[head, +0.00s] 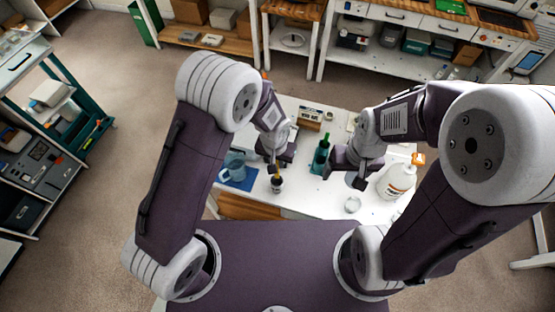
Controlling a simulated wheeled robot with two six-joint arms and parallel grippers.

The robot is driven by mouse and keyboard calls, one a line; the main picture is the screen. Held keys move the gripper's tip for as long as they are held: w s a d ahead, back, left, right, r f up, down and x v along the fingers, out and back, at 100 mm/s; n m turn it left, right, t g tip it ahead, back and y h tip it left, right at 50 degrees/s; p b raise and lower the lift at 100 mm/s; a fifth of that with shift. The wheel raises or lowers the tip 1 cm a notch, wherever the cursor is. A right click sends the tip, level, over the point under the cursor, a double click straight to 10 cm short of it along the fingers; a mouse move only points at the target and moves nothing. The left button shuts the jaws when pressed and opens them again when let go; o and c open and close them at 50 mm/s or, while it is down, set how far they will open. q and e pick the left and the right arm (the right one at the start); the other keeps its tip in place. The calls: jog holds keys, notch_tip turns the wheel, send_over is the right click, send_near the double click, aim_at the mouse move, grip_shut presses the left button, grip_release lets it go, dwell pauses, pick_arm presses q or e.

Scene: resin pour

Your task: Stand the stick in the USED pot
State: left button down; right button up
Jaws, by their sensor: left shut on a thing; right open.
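My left gripper (274,168) is shut, pointing down over the white table (312,196). A thin stick (277,176), dark with a yellowish part, shows just below its fingertips, and the gripper appears to hold it. A small pot with a dark upper part (277,187) stands directly below. The stick's lower end is at the pot's mouth; I cannot tell how deep it reaches. No USED lettering is readable at this size. My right gripper (358,180) is open and empty above the table, left of the white bottle.
A green bottle (324,146) stands between the arms. A white bottle with an orange cap (397,181) and a small clear cup (352,204) are at the right. The front middle is clear.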

pick_arm(q)
notch_tip(320, 180, down, 7)
jog(key=b, duration=0.5)
jog(key=shift+r, duration=0.1)
jog(key=c, duration=1.3)
grip_release()
jog(key=r, duration=0.6)
jog(key=s+r+b, duration=0.1)
jog(key=r, duration=0.2)
jog(key=shift+s+a, duration=0.1)
jog(key=shift+a, duration=0.15)
